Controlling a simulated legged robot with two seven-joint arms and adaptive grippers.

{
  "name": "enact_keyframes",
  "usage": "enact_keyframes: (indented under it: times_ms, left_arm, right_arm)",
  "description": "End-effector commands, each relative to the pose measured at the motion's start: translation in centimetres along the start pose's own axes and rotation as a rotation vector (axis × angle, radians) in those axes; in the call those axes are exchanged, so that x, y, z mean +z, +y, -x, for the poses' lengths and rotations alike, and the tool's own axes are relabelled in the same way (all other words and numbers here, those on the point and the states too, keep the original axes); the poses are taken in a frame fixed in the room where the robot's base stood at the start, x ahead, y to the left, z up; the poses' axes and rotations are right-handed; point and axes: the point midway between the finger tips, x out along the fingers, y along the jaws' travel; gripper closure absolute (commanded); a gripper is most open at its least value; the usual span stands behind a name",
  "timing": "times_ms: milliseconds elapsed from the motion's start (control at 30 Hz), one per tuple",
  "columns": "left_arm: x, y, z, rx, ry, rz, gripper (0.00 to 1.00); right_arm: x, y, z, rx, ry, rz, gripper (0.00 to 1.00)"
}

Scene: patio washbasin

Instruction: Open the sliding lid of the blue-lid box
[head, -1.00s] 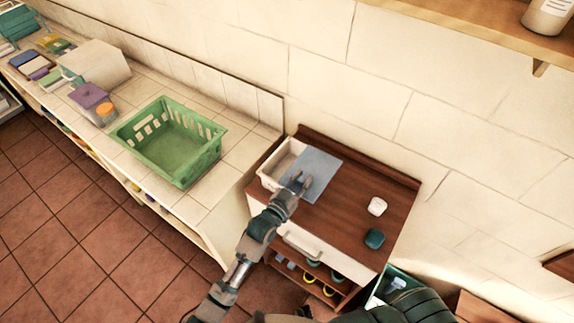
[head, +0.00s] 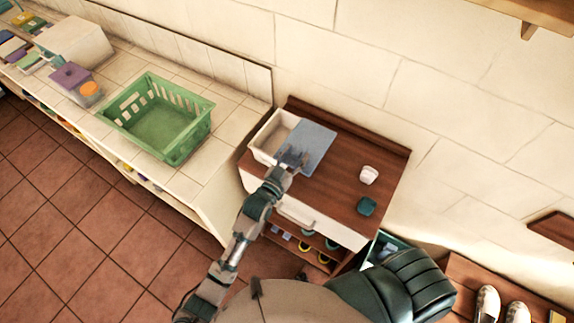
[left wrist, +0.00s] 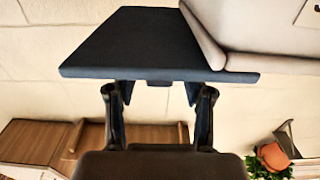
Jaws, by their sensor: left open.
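The white box (head: 262,141) stands at the left end of the brown cabinet top in the head view. Its blue lid (head: 316,142) is slid off to the right, so the left part of the box is uncovered. My left gripper (head: 292,156) is open at the lid's near edge. In the left wrist view the lid (left wrist: 145,45) looms dark above the open fingers (left wrist: 158,92), with a small tab between them. Whether the fingers touch it is unclear. Part of the box (left wrist: 265,30) shows at upper right. My right gripper is out of sight.
The wooden cabinet top (head: 345,165) also holds a white item (head: 369,174) and a teal item (head: 367,206) at right. A green basket (head: 160,120) stands on the tiled counter at left. The wall is close behind the cabinet.

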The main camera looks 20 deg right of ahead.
Motion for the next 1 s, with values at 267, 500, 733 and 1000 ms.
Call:
enact_keyframes:
  times_ms: [267,500,733,1000]
  left_arm:
    - [0.2,-0.1,6.3,-0.001,-0.003,-0.001,0.48]
    - [0.2,0.0,9.9,0.000,-0.003,0.000,0.48]
    - [0.2,0.0,10.7,0.000,-0.003,0.000,0.48]
    - [0.2,0.0,10.6,0.000,-0.003,0.000,0.48]
  right_arm:
    - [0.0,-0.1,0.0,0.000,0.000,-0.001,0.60]
    - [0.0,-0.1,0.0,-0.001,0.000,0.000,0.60]
    - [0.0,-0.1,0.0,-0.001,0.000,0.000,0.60]
    - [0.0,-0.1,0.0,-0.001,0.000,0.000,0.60]
